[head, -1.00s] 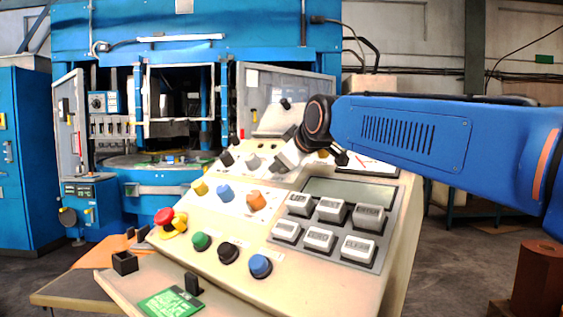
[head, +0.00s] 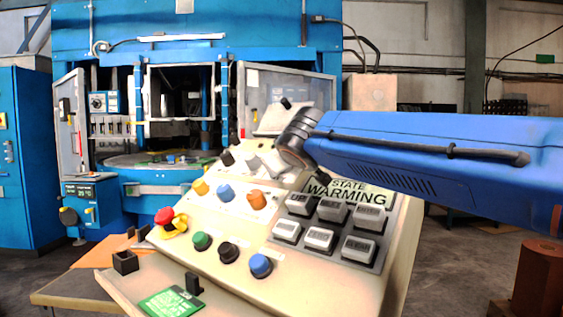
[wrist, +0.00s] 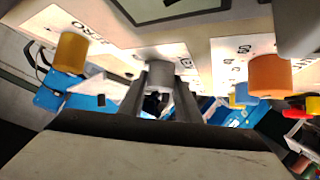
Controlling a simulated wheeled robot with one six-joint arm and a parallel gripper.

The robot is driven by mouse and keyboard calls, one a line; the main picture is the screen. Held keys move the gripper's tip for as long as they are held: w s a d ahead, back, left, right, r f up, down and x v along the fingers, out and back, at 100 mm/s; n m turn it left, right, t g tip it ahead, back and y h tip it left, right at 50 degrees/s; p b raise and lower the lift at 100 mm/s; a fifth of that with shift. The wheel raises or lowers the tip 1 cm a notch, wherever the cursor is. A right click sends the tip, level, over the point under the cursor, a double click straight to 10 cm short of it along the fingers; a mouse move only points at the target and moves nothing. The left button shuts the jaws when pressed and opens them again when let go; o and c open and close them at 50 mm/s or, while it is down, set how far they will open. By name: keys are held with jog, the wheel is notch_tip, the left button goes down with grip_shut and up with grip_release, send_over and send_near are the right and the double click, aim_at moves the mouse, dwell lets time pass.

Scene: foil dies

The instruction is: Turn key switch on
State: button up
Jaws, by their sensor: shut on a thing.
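In the wrist view, my gripper (wrist: 160,80) is shut on a grey round switch (wrist: 168,54), which I take for the key switch, with one dark finger on each side of it. The switch stands out from the pale sloping control panel (head: 225,262). Its face and any marking of its position are hidden from me. In the head view, my forearm comes in from the right and my wrist hides most of the held switch.
A yellow knob (wrist: 70,52) and an orange knob (wrist: 269,76) flank the held switch in the wrist view. Grey push buttons (head: 331,211), coloured buttons (head: 260,265) and a red emergency stop (head: 164,216) share the panel. A blue press (head: 260,40) stands behind.

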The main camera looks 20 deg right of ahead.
jog(key=shift+f, duration=0.15)
dwell(0.5)
jog(key=o, duration=1.1)
jog(key=shift+c, duration=0.2)
jog(key=v, duration=1.7)
jog(key=shift+s+a, duration=0.2)
